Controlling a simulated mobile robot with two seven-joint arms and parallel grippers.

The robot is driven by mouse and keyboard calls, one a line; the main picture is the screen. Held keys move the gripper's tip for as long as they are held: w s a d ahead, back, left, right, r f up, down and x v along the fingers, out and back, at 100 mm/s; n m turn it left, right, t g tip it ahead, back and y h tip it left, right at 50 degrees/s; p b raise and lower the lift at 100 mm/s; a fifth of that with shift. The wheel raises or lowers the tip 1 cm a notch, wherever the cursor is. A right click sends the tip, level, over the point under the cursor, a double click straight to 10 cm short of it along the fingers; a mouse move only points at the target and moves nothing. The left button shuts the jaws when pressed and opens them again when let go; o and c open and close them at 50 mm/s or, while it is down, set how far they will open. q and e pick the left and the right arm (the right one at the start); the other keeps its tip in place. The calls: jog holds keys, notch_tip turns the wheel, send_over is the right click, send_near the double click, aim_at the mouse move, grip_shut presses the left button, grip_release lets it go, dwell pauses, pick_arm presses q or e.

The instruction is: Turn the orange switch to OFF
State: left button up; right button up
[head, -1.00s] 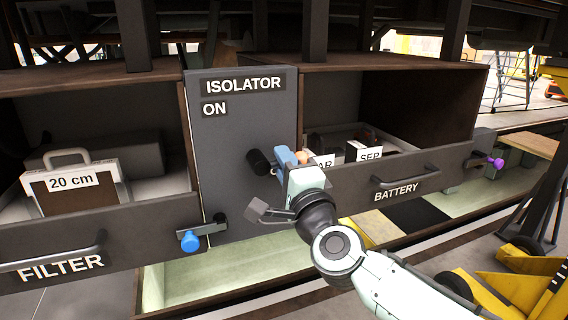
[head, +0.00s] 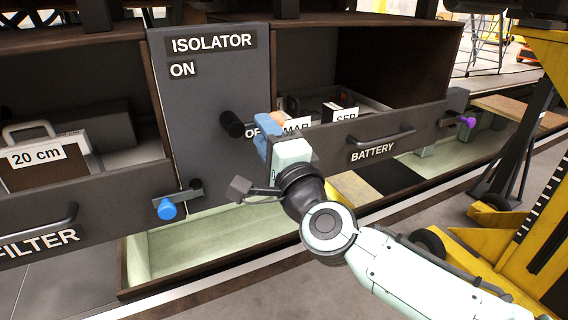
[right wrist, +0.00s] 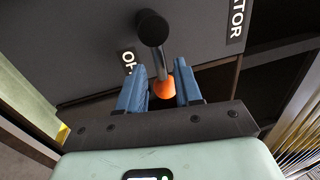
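The orange switch knob (head: 278,118) is on a rod from a black hub (head: 232,123) on the grey isolator panel (head: 205,90). The rod points right, close to the partly hidden OFF label (head: 250,133); the ON label (head: 183,69) is at upper left. In the right wrist view, the orange knob (right wrist: 165,89) lies between the blue fingers of my right gripper (right wrist: 161,90). The fingers are apart, with a gap at the knob's left; contact on the right is unclear. The right gripper also shows in the head view (head: 268,130). My left gripper is out of view.
A battery drawer (head: 385,140) stands open right of the panel, and a filter drawer (head: 70,220) with a 20 cm case (head: 40,158) at left. A blue knob (head: 167,209) is below the panel.

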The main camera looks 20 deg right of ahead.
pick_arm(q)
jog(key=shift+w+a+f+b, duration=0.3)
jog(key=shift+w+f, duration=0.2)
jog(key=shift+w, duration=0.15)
pick_arm(e)
jog(key=s+f, duration=0.2)
jog(key=s, duration=0.7)
jog(key=shift+s+d, duration=0.15)
jog(key=shift+s, duration=0.25)
